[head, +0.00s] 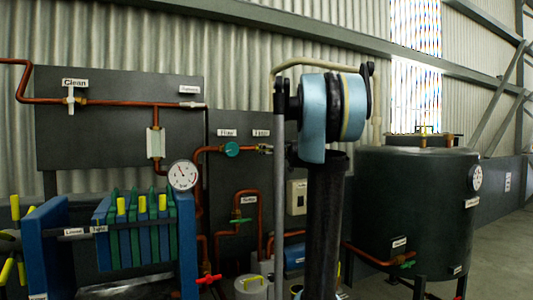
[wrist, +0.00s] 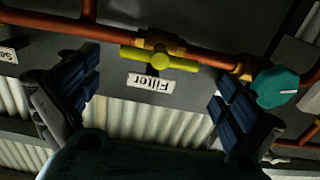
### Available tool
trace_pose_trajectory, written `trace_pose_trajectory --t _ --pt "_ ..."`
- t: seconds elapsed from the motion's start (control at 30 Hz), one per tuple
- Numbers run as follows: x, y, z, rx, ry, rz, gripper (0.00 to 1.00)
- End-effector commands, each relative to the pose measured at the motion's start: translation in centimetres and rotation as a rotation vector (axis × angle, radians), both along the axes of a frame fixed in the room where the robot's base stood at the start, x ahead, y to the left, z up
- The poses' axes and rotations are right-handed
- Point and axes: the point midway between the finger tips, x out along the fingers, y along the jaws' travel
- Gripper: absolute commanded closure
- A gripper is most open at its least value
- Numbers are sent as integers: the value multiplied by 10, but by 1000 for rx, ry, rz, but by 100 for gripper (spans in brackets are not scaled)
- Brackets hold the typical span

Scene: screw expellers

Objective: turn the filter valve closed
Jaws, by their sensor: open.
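The filter valve has a yellow bar handle (wrist: 160,59) on a brass body, set in a copper pipe, in the wrist view. The handle lies roughly parallel to the pipe. A white label (wrist: 151,83) reading "Filter" shows upside down beside it. My gripper (wrist: 158,92) is open, with its dark blue fingers wide apart on either side of the label. The handle is ahead of the fingers and nothing is between them that they touch.
A teal round fitting (wrist: 276,87) sits on the pipe close to the right finger; it also shows in the head view (head: 232,149). A dark tank (head: 415,215) stands right. A blue and green filter press (head: 125,235) with a pressure gauge (head: 182,175) stands left.

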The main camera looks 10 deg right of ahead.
Motion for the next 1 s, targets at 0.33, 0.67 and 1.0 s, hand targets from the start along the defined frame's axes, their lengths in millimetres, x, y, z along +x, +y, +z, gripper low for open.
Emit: trace_pose_trajectory --t 0.33,0.67,1.0 --pt "47 16 0 0 0 1 0" --pt "66 22 0 0 0 1 0" --pt "67 22 0 0 0 1 16"
